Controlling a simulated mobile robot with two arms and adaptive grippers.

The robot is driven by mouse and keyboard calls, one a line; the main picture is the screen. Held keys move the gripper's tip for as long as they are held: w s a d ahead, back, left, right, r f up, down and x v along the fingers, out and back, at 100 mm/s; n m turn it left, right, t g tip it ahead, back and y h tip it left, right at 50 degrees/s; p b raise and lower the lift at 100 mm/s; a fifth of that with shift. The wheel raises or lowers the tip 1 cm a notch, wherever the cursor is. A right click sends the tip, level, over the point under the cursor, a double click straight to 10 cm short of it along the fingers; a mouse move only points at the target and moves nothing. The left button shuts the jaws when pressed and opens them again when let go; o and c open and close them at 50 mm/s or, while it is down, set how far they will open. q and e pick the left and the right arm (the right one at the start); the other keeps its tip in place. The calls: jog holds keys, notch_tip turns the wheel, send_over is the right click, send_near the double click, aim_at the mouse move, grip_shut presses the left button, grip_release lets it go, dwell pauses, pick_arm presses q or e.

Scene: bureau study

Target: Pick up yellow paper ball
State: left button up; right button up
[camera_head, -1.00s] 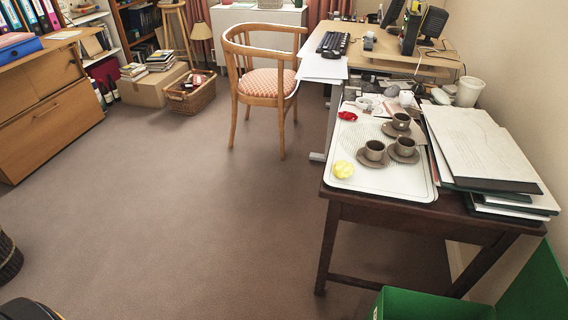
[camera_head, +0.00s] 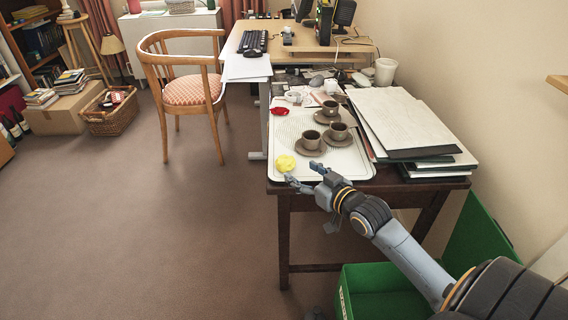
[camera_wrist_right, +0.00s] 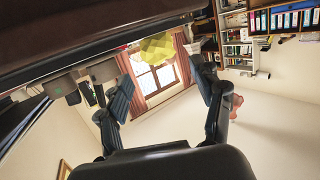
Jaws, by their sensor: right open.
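The yellow paper ball (camera_head: 285,163) lies at the front left corner of the white tray (camera_head: 291,133) on the dark wooden table. My right gripper (camera_head: 302,175) is open at the tray's front edge, its fingers pointing toward the ball and just short of it and to its right. In the right wrist view the ball (camera_wrist_right: 156,47) shows beyond the open fingers (camera_wrist_right: 165,80), between their tips. Nothing is held. My left gripper is out of view.
Brown cups on saucers (camera_head: 338,132) and a red object (camera_head: 279,111) share the tray. Stacked papers and folders (camera_head: 405,120) lie to the right. A green box (camera_head: 380,285) stands below the table's front.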

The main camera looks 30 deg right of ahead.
aim_at(290, 165)
jog(key=w, duration=0.2)
jog(key=w+f, duration=0.1)
jog(key=w, duration=0.1)
jog(key=w+b, duration=0.1)
jog(key=w, duration=0.1)
jog(key=shift+a+f, duration=0.1)
jog(key=shift+f, duration=0.15)
jog(key=w, duration=0.2)
jog(key=w+f+b, duration=0.1)
jog(key=w, duration=0.2)
jog(key=shift+w+a+f, duration=0.1)
jog(key=shift+w+a, duration=0.05)
jog(key=shift+w, duration=0.5)
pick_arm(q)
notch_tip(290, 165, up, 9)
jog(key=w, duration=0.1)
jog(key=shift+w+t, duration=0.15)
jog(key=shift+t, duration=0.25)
pick_arm(e)
jog(key=c, duration=0.7)
